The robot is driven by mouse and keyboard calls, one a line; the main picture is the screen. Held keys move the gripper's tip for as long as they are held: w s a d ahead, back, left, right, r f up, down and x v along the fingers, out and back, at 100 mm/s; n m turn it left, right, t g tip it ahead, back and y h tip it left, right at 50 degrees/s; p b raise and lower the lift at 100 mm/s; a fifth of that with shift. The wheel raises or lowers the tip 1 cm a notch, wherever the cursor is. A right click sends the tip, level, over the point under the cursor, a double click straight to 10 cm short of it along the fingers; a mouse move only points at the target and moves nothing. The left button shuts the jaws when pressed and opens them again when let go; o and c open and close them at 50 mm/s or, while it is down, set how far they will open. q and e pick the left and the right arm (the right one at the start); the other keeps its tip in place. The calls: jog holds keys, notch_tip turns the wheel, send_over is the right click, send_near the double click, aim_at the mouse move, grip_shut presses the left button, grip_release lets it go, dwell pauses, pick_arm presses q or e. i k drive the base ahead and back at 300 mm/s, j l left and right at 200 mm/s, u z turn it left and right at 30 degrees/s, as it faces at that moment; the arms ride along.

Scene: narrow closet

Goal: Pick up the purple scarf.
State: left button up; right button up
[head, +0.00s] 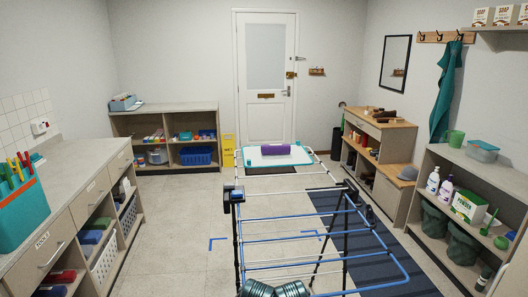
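A purple bundle (276,149), which looks like the rolled or folded scarf, lies on a white, teal-edged board or tray (252,158) in the middle distance, at the far end of the drying rack. It is small in the head view, so its folds cannot be made out. Neither of my grippers can be made out in the head view. Nothing is seen touching the purple bundle.
A drying rack (290,239) with blue and white rails fills the centre foreground. A counter (75,182) lines the left, shelves (475,160) the right. A wooden cabinet (386,125) stands at the back right. Open floor (185,225) lies left of the rack.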

aim_at(279, 148)
jog(key=j+z, duration=0.1)
jog(key=z, duration=0.4)
jog(key=j+z, duration=0.1)
jog(key=z, duration=0.4)
jog(key=j+z, duration=0.15)
jog(key=z, duration=0.35)
jog(key=j+z, duration=0.1)
jog(key=z, duration=0.4)
jog(key=j+z, duration=0.1)
jog(key=z, duration=0.4)
jog(key=j+z, duration=0.1)
jog(key=z, duration=0.35)
jog(key=k+z, duration=0.1)
jog(key=z, duration=0.4)
jog(key=j+z, duration=0.1)
jog(key=z, duration=0.4)
jog(key=k+z, duration=0.3)
jog(key=k, duration=0.15)
jog(key=k+z, duration=0.3)
jog(key=k, duration=0.15)
jog(key=k+z, duration=0.4)
jog(key=k, duration=0.5)
jog(key=k+u, duration=0.25)
jog(key=k+j+u, duration=0.1)
jog(key=k+u, duration=0.3)
jog(key=u, duration=0.8)
jog(key=k+j+u, duration=0.15)
jog(key=u, duration=0.25)
